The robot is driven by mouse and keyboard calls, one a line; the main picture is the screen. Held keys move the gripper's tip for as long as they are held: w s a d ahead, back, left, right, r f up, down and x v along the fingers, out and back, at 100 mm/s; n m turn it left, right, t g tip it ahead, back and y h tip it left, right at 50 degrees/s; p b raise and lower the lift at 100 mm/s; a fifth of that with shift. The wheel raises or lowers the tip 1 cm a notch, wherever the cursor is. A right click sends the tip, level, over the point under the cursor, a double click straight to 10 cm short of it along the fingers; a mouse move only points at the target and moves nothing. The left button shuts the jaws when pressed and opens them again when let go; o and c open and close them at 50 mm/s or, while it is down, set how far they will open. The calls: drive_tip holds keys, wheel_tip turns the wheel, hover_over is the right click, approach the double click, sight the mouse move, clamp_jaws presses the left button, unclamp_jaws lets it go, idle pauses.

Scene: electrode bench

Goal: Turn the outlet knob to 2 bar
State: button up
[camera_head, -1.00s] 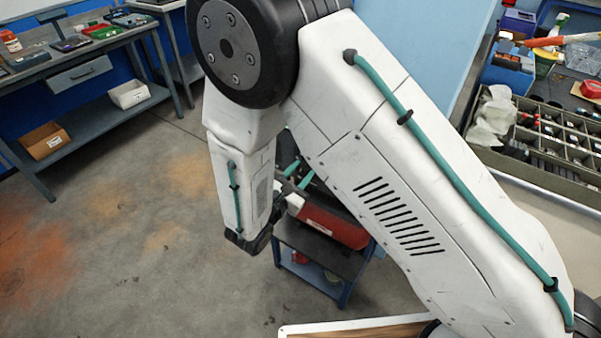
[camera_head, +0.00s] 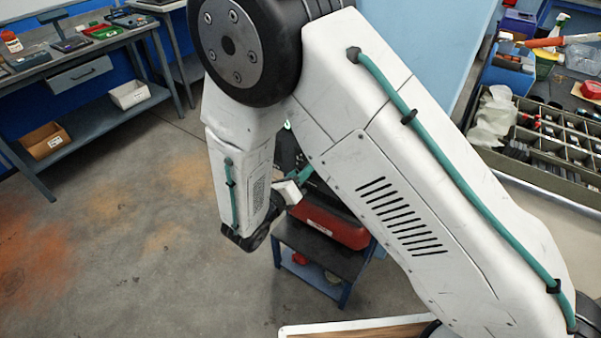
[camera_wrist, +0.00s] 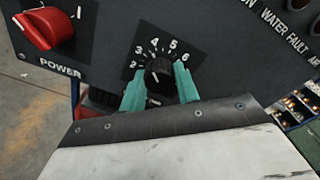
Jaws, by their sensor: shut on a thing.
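A black knob (camera_wrist: 158,70) sits on a dark panel in the wrist view, with a white scale around it whose readable figures run from 2 to 6. My gripper (camera_wrist: 160,84) has its two teal fingers on either side of the knob, shut on it from below in the picture. A pale mark shows on the knob's face, but I cannot tell exactly which figure it points to. In the head view my gripper (camera_head: 303,176) is small and partly hidden by my arm, and the knob is not visible there.
A red rotary switch (camera_wrist: 45,28) marked POWER is at the upper left of the same panel. Lettering reading WATER FAULT is at the upper right. In the head view the red machine (camera_head: 335,226) stands on a small dark cart (camera_head: 318,262). Open floor lies to its left.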

drive_tip(key=n, duration=1.1)
drive_tip(key=shift+f+h, duration=0.1)
drive_tip(key=shift+h, duration=0.2)
drive_tip(key=shift+n+g, duration=0.3)
drive_tip(key=o, duration=1)
drive_tip(key=shift+a, duration=0.1)
drive_tip(key=v, duration=0.7)
drive_tip(key=shift+s+a, duration=0.2)
drive_tip(key=shift+s, duration=0.1)
